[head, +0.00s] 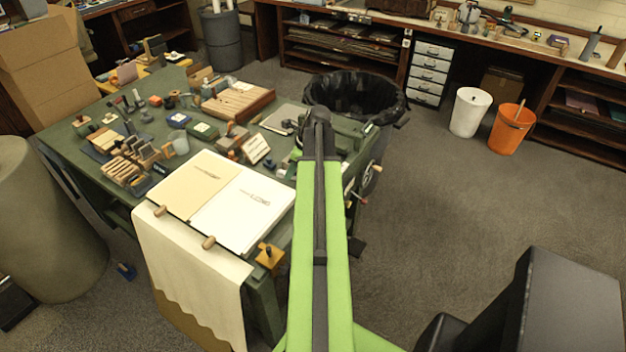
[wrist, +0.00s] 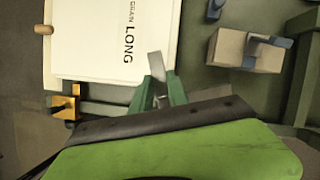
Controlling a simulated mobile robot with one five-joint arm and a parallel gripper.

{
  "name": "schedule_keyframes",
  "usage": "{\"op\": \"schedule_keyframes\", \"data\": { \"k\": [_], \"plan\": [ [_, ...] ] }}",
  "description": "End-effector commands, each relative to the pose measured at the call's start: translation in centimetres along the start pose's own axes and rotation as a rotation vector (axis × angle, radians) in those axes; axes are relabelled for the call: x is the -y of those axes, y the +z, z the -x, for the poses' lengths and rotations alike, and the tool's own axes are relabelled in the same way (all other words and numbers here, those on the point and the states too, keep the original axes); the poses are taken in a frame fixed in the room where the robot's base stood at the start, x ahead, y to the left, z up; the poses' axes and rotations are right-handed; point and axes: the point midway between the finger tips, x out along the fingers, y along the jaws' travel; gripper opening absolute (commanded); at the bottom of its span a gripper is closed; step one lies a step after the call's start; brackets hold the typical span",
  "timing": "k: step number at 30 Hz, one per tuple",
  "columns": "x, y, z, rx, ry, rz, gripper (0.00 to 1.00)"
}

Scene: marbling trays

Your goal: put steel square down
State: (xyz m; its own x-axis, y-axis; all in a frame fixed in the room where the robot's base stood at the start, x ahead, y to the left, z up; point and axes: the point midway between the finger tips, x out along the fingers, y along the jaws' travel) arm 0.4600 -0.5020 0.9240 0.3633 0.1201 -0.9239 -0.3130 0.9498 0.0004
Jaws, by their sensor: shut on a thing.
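My gripper (wrist: 160,92) shows in the wrist view, its green fingers shut on the steel square (wrist: 155,65). A short grey metal piece of the square sticks out past the fingertips; the rest is hidden between the fingers. It shows over the right edge of a white sheet (wrist: 90,40) printed "GRAIN LONG". I cannot tell whether the square touches the surface below. In the head view my green arm reaches over the right part of the green table (head: 283,172) and hides the gripper and the square.
In the wrist view, a pale block with a blue-grey part (wrist: 245,50) lies right of the gripper and an orange clamp (wrist: 65,105) sits left. In the head view, many small tools crowd the table's left. A black-lined bin (head: 355,95) stands behind it.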

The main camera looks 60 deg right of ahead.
Motion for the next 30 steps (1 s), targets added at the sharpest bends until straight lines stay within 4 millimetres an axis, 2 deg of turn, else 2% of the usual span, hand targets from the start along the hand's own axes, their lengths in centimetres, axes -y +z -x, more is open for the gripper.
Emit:
{"op": "schedule_keyframes", "data": {
  "k": [5, 8, 16, 18, 20, 23, 26, 30],
  "plan": [
    [0.4, -0.8, 0.4, 0.000, -0.006, -0.014, 0.00],
    [1.1, -2.6, 1.7, 0.000, -0.021, -0.051, 0.00],
    [3.7, -12.1, 7.5, 0.000, -0.099, -0.235, 0.00],
    [4.0, -14.0, 8.5, 0.000, -0.114, -0.270, 0.00],
    [4.1, -15.0, 9.0, 0.000, -0.122, -0.289, 0.00],
    [4.2, -15.5, 9.2, 0.001, -0.126, -0.300, 0.00],
    [4.3, -15.2, 8.4, 0.000, -0.125, -0.298, 0.00],
    [5.1, -13.4, 5.0, 0.000, -0.123, -0.295, 0.00]
  ]
}}
